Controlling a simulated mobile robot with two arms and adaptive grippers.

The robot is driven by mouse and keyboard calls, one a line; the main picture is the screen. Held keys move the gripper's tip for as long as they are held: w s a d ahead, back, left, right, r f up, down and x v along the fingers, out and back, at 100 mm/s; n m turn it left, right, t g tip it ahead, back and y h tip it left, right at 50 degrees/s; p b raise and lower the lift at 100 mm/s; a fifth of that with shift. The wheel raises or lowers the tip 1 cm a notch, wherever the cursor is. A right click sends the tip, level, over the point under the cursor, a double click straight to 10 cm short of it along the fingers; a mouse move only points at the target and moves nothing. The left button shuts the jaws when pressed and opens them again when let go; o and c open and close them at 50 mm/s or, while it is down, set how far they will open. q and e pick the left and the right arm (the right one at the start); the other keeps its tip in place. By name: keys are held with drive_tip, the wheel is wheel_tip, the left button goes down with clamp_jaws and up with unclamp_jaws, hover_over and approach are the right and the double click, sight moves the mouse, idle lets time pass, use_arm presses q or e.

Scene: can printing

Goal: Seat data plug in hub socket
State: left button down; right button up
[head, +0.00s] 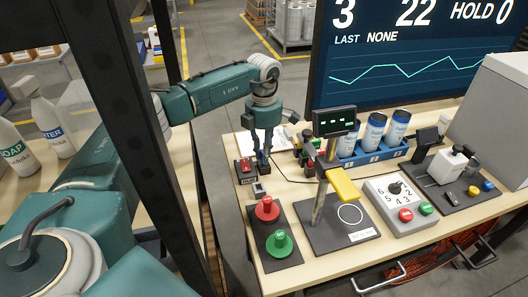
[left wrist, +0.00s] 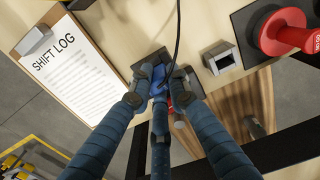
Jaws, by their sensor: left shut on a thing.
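My right gripper is not in view.
A shift log clipboard (left wrist: 66,75) lies left of the plug. A panel with red (head: 267,208) and green (head: 279,242) buttons sits nearer.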

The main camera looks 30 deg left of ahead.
use_arm(q)
drive_tip(key=shift+f, duration=0.35)
drive_tip(key=c, duration=1.6)
unclamp_jaws()
drive_tip(key=shift+o, duration=0.2)
drive_tip(key=shift+r, duration=0.1)
wheel_tip(320, 180, up, 12)
